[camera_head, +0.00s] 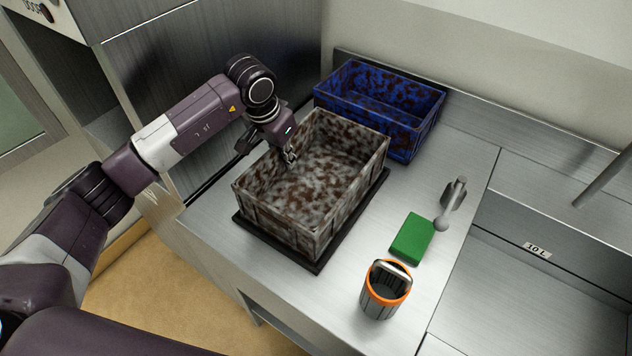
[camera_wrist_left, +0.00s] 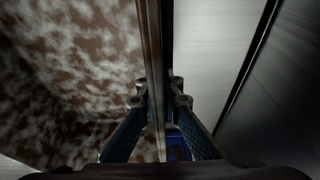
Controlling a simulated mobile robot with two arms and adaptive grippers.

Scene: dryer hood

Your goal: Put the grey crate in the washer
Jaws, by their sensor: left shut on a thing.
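The grey crate (camera_head: 335,150), stained with brown dirt, stands upright and looks empty on a dark flat base (camera_head: 245,228) on the steel counter. My left gripper (camera_head: 290,154) is at the crate's left wall, shut on its rim. In the left wrist view the fingers (camera_wrist_left: 160,115) lie on either side of the crate wall (camera_wrist_left: 150,50), with the dirty inside to the left. A steel machine, seemingly the washer (camera_head: 215,60), stands left of the counter behind my arm; its inside is mostly hidden. My right gripper is not in view.
A dirty blue crate (camera_head: 425,132) stands behind the grey crate. A green block (camera_head: 412,238), an orange-rimmed container (camera_head: 384,290) and a grey handled tool (camera_head: 453,200) stand to the right. A sink-like basin (camera_head: 540,275) lies far right. The counter's front left is clear.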

